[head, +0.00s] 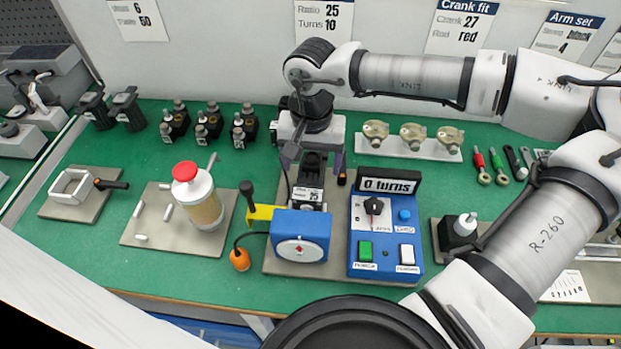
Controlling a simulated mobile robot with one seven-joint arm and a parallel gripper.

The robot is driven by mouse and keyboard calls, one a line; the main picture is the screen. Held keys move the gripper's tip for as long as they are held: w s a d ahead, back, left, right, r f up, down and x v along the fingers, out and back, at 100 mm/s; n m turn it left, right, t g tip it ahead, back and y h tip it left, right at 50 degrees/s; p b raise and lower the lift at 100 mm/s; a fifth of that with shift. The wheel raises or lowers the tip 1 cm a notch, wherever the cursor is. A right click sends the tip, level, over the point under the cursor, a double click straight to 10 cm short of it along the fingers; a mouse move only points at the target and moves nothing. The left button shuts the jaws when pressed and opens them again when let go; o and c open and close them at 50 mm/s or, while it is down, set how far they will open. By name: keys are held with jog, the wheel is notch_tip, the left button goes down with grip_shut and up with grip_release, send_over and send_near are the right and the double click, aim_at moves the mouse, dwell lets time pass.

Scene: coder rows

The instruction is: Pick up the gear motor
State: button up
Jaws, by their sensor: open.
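A black gear motor (310,168) with a white label reading 25 stands upright at the back of a blue box (300,237) with a round dial. My gripper (314,160) points down over it, with one finger to its left and one to its right. The fingers are open and look apart from the motor, though contact is hard to judge. More dark gear motors (208,123) stand in small groups at the back left of the green bench.
A blue control box (385,235) showing "0 turns" stands close on the right, and a yellow lever (262,213) sticks out on the left. A red-capped jar (200,195) stands further left. Pale brass-like parts (413,135) line the back right. Some green bench is bare around the back left.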

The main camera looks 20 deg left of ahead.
notch_tip(320, 180, down, 5)
jog(key=shift+s+f+p, duration=0.1)
jog(key=shift+p, duration=0.55)
jog(key=shift+c, duration=0.2)
jog(key=c, duration=1.2)
notch_tip(320, 180, up, 19)
jog(key=b, duration=0.2)
jog(key=g+b, duration=0.1)
jog(key=b, duration=0.9)
send_near(311, 171)
jog(key=f, duration=0.3)
jog(key=s+f, duration=0.1)
jog(key=f, duration=0.3)
jog(key=shift+s+f, duration=0.25)
jog(key=shift+f, duration=0.1)
